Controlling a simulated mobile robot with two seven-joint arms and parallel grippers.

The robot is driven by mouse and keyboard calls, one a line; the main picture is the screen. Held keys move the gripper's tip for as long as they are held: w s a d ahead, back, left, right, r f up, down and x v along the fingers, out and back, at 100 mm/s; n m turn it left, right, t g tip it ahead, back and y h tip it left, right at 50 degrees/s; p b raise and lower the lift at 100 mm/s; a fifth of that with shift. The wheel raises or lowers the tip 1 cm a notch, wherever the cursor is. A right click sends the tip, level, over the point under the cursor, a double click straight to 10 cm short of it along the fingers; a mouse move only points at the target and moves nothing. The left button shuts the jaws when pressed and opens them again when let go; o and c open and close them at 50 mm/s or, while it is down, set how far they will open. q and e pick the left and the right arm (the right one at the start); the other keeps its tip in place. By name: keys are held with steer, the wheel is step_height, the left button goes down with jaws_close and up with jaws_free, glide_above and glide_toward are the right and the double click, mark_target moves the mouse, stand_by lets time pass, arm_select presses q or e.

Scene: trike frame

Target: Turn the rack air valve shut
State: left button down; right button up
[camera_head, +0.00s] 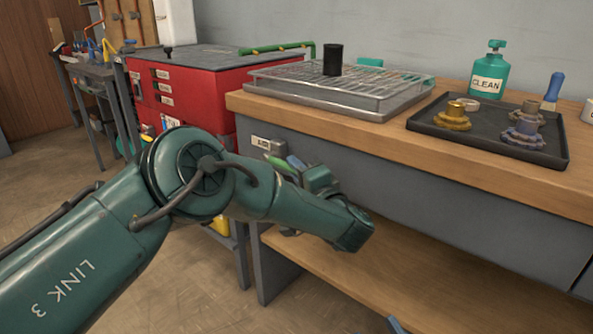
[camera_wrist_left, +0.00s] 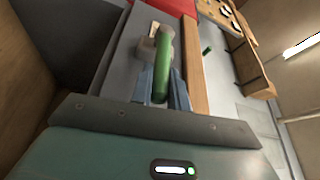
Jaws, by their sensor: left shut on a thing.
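The air valve sits on the grey bench front below the top's left end, by a small label plate (camera_head: 262,143). Its green lever (camera_head: 274,161) shows just beyond my left wrist. My left gripper (camera_head: 295,162) is mostly hidden behind my own arm; a blue finger shows beside the lever. In the left wrist view, the green lever (camera_wrist_left: 163,72) lies between the blue fingers of my left gripper (camera_wrist_left: 161,88), which are shut on it. The grey valve body (camera_wrist_left: 147,50) is at the lever's far end. My right gripper is not clearly seen; a small blue tip at the head view's bottom edge may be its finger.
The wooden bench top (camera_head: 420,140) carries a wire rack tray (camera_head: 340,95), a black cylinder (camera_head: 333,60), a dark parts tray (camera_head: 490,140) and a green bottle (camera_head: 487,72). A red cabinet (camera_head: 200,85) stands left of the bench. A wooden lower shelf (camera_head: 420,285) lies below.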

arm_select(q)
steer(key=c, duration=1.3)
jaws_free()
steer(key=shift+c, duration=0.2)
steer(key=shift+s, duration=0.1)
steer(key=shift+s+d, duration=0.25)
steer(key=p+v, duration=0.2)
steer(key=v, duration=1)
steer(key=shift+s, duration=0.15)
arm_select(e)
steer(key=shift+s+d+f+n+h, duration=0.1)
steer(key=shift+d+f+n+h, duration=0.05)
steer(key=shift+d+n+h, duration=0.15)
